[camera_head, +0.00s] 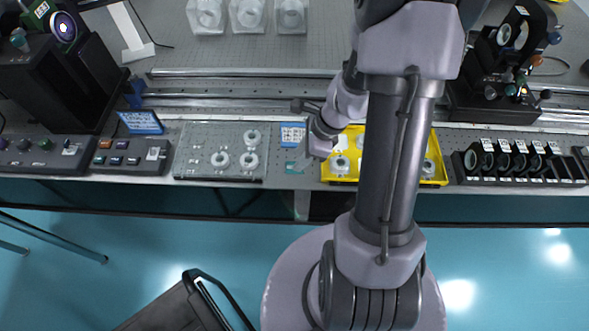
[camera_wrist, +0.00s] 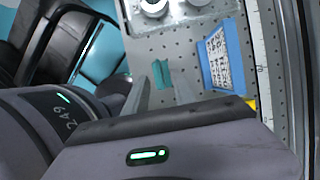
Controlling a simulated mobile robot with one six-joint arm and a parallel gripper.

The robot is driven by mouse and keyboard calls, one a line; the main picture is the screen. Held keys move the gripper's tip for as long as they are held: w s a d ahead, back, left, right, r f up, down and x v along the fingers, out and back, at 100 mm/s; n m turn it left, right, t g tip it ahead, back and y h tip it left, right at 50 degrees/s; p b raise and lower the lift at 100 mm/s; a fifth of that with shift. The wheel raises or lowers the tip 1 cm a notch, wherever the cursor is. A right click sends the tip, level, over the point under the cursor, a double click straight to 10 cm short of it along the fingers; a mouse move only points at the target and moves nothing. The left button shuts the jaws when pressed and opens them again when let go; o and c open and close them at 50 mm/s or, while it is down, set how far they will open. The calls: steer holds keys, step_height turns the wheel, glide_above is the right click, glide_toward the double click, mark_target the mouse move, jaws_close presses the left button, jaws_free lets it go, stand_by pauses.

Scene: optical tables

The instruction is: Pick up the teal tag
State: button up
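The teal tag (camera_wrist: 163,75) is a small flat piece on the perforated optical table, seen in the wrist view between my two grey fingers. It also shows small in the head view (camera_head: 292,167), just left of my gripper. My gripper (camera_wrist: 157,82) is open, with a finger on either side of the tag as seen from the wrist. I cannot tell whether the fingers touch the tag or the table. Part of the tag's lower end may be hidden.
A blue-framed patterned card (camera_wrist: 217,58) lies right of the tag in the wrist view. A clear plate with white ring parts (camera_head: 222,151) is to the left in the head view, and a yellow tray (camera_head: 437,170) to the right. The table's front edge is close.

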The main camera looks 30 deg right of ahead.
steer(key=b+x, duration=0.1)
steer(key=x, duration=0.2)
steer(key=shift+f, duration=0.15)
steer(key=shift+c, duration=0.2)
jaws_close()
steer(key=shift+r, duration=0.3)
